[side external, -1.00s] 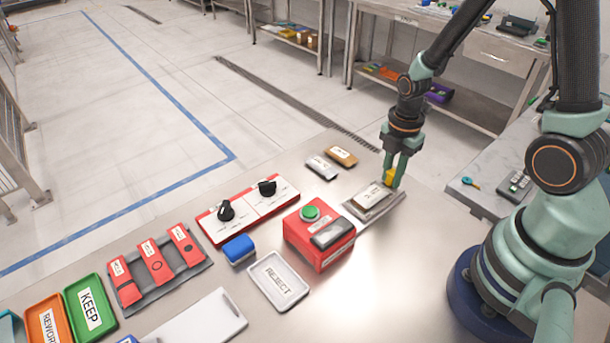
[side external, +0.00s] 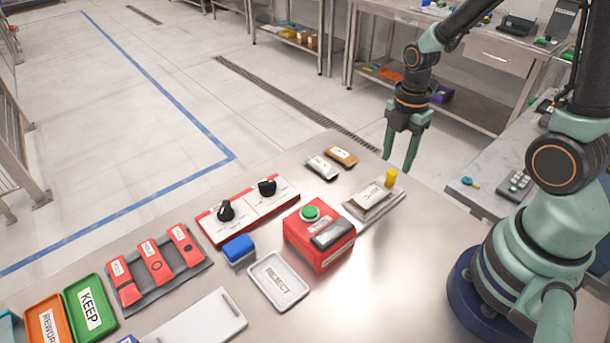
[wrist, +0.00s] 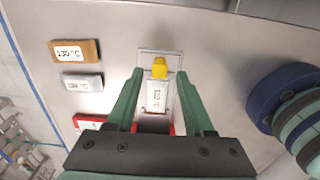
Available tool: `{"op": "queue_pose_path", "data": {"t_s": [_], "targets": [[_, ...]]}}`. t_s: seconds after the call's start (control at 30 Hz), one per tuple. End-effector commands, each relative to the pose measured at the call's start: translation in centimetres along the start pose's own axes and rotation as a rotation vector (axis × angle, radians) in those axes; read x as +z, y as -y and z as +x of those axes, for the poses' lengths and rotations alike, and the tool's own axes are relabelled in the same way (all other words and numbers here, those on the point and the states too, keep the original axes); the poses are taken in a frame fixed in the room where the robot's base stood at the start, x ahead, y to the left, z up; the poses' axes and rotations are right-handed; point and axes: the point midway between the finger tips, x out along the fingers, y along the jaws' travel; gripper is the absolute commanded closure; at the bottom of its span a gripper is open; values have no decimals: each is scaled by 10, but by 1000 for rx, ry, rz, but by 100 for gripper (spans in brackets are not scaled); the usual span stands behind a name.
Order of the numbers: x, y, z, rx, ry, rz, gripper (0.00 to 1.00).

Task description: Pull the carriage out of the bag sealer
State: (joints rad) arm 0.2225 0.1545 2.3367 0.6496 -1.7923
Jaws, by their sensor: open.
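The bag sealer is a red box (side external: 318,246) with a green button on top. The carriage (side external: 362,210), a grey metal tray, extends from its far right side toward the table's back edge. A pale labelled packet (side external: 373,195) lies on the carriage, and a yellow grip block (side external: 391,177) stands at its outer end. In the wrist view the yellow block (wrist: 159,66) and the packet (wrist: 156,96) show between my fingers. My gripper (side external: 398,166) is open and empty, raised above and behind the yellow block, apart from it.
A brown block (side external: 341,156) and a grey block (side external: 321,168) lie left of the carriage. A panel with two black knobs (side external: 248,208), a blue block (side external: 239,250) and a REJECT tray (side external: 278,281) stand nearby. Bare table lies right of the sealer.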

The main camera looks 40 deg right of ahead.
Motion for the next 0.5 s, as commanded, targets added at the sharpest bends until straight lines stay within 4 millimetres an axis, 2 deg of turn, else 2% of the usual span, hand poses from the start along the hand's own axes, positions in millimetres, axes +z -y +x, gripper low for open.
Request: {"op": "queue_pose_path", "data": {"t_s": [0.1,0.3,0.5], "targets": [[1,-2,-23,8,2,1,48],[1,-2,-53,6,1,1,48],[1,-1,-68,3,1,1,48]]}}
